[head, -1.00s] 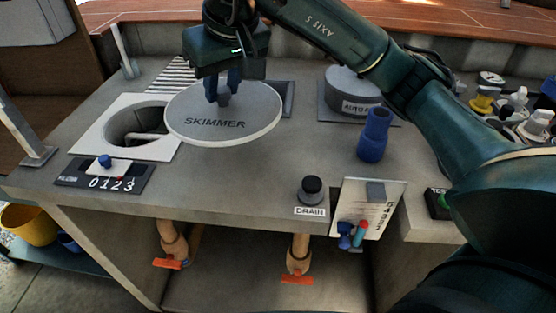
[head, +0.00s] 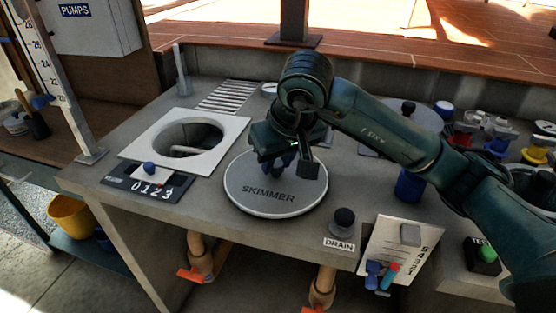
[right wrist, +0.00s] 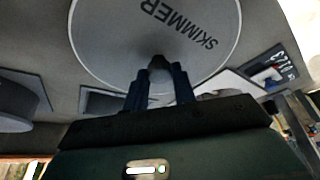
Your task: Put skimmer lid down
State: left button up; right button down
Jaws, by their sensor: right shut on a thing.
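The skimmer lid (head: 262,205) is a round grey disc with a pale rim, marked SKIMMER. It is over the counter between the open skimmer hole (head: 190,138) and the drain knob. My right gripper (head: 279,166) is above its middle with fingers pointing down. In the right wrist view, the fingers (right wrist: 160,88) are shut on the lid's dark centre knob (right wrist: 158,64). The lid (right wrist: 150,35) looks level and close to the counter top; I cannot tell whether it touches. My left gripper is not in view.
The drain knob (head: 343,221) stands right of the lid. A counter plate (head: 150,184) reading 0123 lies left. A blue cup-like object (head: 409,186) and several coloured valve parts (head: 487,130) are to the right. The counter's front edge runs below the lid.

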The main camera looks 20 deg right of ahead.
jog(key=shift+f, duration=0.2)
jog(key=c, duration=1.6)
grip_release()
jog(key=shift+f, duration=0.1)
jog(key=o, duration=0.5)
jog(key=shift+c, duration=0.2)
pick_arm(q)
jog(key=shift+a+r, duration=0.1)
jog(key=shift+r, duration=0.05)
pick_arm(e)
jog(key=shift+r, duration=0.35)
pick_arm(q)
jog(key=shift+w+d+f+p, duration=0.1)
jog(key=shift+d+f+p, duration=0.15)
jog(key=shift+p, duration=0.2)
pick_arm(e)
jog(key=v, duration=1.1)
jog(key=shift+s+r, duration=0.25)
jog(key=shift+r, duration=0.1)
